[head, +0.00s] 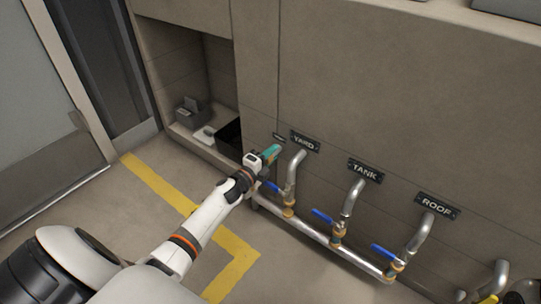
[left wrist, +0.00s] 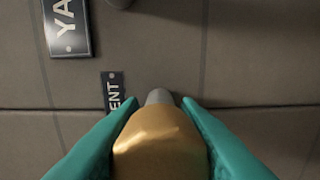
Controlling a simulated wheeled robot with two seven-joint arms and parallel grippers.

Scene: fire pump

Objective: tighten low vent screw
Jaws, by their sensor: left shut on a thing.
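My left gripper (head: 272,152) reaches the wall at the low pipes, just left of the YARD pipe. In the left wrist view its teal fingers (left wrist: 160,130) are shut on a rounded brass piece with a grey tip, which I take for the low vent screw (left wrist: 160,138). A small dark plate (left wrist: 114,90) ending in "ENT" is on the wall beside it. In the head view the gripper hides the brass piece, and its thread cannot be seen. My right gripper is not in view.
The YARD plate (head: 305,141), TANK plate (head: 365,171) and ROOF plate (head: 437,206) mark pipes with blue-handled valves, such as the blue handle (head: 322,216). A silver pipe (head: 315,234) runs low along the wall. A niche holds a black bin (head: 229,137). Yellow floor lines (head: 160,183) border open floor.

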